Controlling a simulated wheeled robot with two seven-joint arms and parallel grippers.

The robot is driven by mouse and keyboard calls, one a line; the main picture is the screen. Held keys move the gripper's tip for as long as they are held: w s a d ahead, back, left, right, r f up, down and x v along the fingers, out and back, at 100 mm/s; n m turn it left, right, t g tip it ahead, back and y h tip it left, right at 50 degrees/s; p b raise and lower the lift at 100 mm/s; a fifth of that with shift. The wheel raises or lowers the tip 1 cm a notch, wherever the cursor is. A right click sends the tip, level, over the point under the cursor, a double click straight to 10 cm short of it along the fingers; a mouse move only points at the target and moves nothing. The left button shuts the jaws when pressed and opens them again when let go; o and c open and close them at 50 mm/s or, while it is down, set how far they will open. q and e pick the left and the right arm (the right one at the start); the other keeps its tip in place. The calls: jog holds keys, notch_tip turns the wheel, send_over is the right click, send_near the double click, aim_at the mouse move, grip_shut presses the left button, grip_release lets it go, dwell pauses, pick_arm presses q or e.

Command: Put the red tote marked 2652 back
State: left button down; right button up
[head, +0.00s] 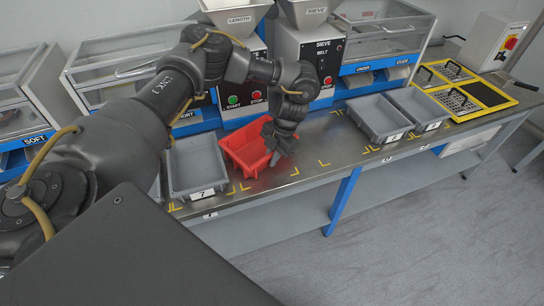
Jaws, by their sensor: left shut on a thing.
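The gripper hides part of that end. The tote looks to rest on the bench or just above it; I cannot tell which. My right gripper is not in view.
A grey tote marked 7 (196,171) stands close to the red tote's left. Two grey totes (372,117) (416,106) stand further right. Yellow corner marks (322,163) lie on bare bench between. Yellow trays (468,92) are at the far right. Machines line the back.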

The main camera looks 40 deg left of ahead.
pick_arm(q)
jog(key=c, duration=1.5)
grip_release()
jog(key=shift+d+r, duration=0.1)
jog(key=shift+r, duration=0.25)
jog(key=v, duration=1.1)
jog(key=shift+w+r, duration=0.1)
jog(key=shift+r, duration=0.1)
